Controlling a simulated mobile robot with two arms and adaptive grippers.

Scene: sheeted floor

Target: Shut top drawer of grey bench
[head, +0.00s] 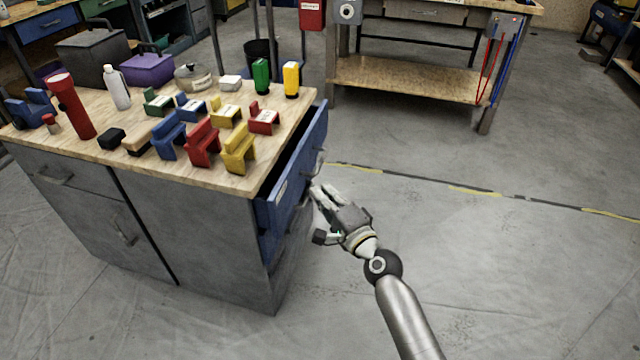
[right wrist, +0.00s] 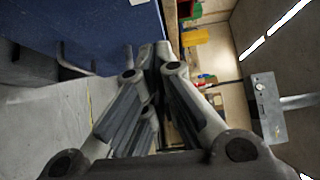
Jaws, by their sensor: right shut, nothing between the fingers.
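The grey bench (head: 205,230) with a wooden top stands at the left in the head view. Its blue top drawer (head: 275,212) on the right side is pulled out, with a dark gap between drawer front and bench top. A handle (head: 318,163) sits on the drawer front. My right gripper (head: 318,192) is shut and empty, its fingertips close to the drawer front just below the handle; contact cannot be told. In the right wrist view its fingers (right wrist: 153,58) come together beside the blue drawer front (right wrist: 115,30). My left gripper is out of view.
Another workbench (head: 410,80) stands behind at the right. The floor (head: 500,260) right of the bench is clear, with a yellow-black tape line (head: 475,190).

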